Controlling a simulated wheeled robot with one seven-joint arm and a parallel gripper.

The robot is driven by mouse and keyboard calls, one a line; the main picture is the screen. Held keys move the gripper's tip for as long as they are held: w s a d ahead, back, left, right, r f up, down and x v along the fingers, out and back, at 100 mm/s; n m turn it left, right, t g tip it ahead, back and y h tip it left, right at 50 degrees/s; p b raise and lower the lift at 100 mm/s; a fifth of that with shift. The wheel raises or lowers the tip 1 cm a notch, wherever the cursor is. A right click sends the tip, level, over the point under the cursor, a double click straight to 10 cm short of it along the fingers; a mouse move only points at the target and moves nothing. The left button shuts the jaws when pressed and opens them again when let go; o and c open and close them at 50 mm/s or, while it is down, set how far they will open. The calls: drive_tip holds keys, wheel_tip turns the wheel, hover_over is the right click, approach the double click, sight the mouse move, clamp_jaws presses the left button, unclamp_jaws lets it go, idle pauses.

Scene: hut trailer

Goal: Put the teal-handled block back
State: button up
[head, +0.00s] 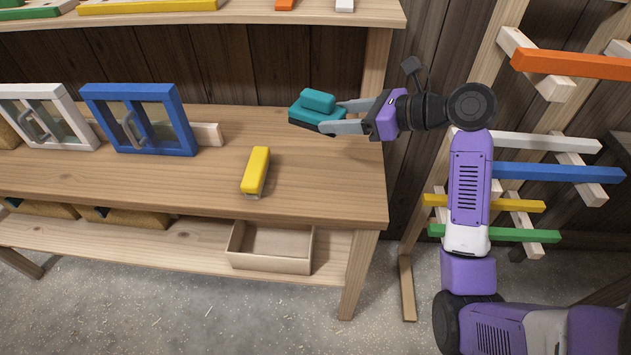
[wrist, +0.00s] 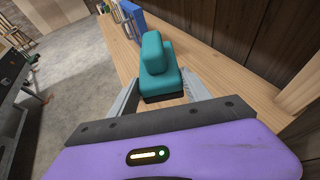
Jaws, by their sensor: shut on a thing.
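The teal-handled block (head: 318,101) has a teal body and handle with a dark underside. It is held above the right end of the wooden workbench (head: 330,185). My gripper (head: 343,117) comes from the right and is shut on the block. In the wrist view the block (wrist: 158,70) sits between the two fingers, handle up, with the bench below and beyond it. The inner faces of the fingers are partly hidden by the block.
A yellow stapler-like tool (head: 256,171) lies on the bench. Blue-framed (head: 140,120) and white-framed (head: 47,117) windows stand to its left. An open wooden box (head: 271,247) sits on the lower shelf. An upper shelf (head: 230,14) overhangs the back. A rack of coloured bars (head: 560,172) stands right.

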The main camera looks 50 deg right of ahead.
sight(335, 190)
wheel_tip(335, 190, down, 20)
drive_tip(key=shift+r+b, duration=0.2)
drive_tip(key=shift+b, duration=0.6)
drive_tip(key=o, duration=1.2)
drive_tip(key=v, duration=1.2)
